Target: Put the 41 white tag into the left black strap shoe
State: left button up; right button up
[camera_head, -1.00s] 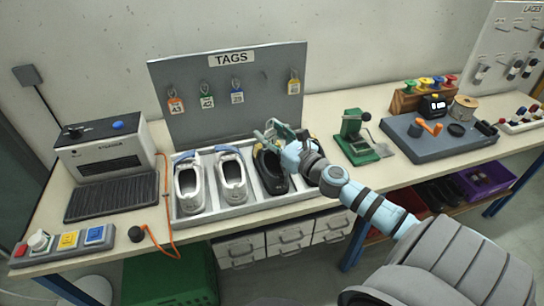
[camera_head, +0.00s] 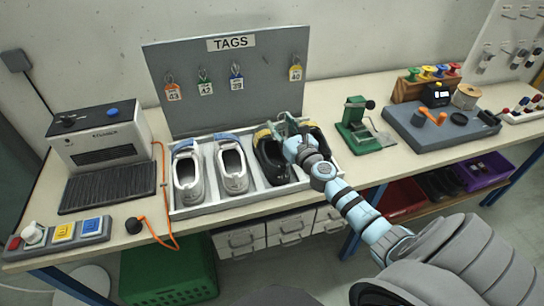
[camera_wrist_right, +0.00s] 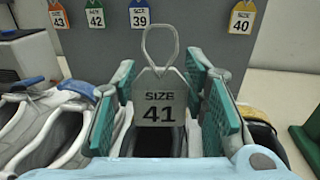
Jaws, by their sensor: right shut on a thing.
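The right black shoe (camera_head: 321,140) is mostly hidden behind my right wrist; a black shoe with a yellow strap (camera_wrist_right: 258,116) shows at right in the wrist view. My left gripper is out of view.
Two white shoes with blue straps (camera_head: 232,168) fill the left of the tray (camera_head: 205,208). The grey TAGS board (camera_head: 190,110) stands close behind, with several tags hanging. A green press (camera_head: 358,128) is right of the tray; a label printer (camera_head: 100,140) is left.

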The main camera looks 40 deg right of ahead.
jog(key=shift+s+f+b, duration=0.1)
jog(key=shift+f+b, duration=0.25)
jog(key=shift+f, duration=0.35)
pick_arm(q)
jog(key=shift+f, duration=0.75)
pick_arm(e)
jog(key=shift+s+d, duration=0.1)
jog(key=shift+r, duration=0.1)
jog(key=o, duration=0.9)
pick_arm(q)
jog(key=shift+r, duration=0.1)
pick_arm(e)
jog(key=shift+s, duration=0.1)
jog(key=s, duration=0.4)
jog(key=s+a, duration=0.1)
jog(key=s, duration=0.2)
jog(key=s+a, duration=0.1)
jog(key=s, duration=0.3)
jog(key=shift+s+a, duration=0.1)
jog(key=shift+s, duration=0.2)
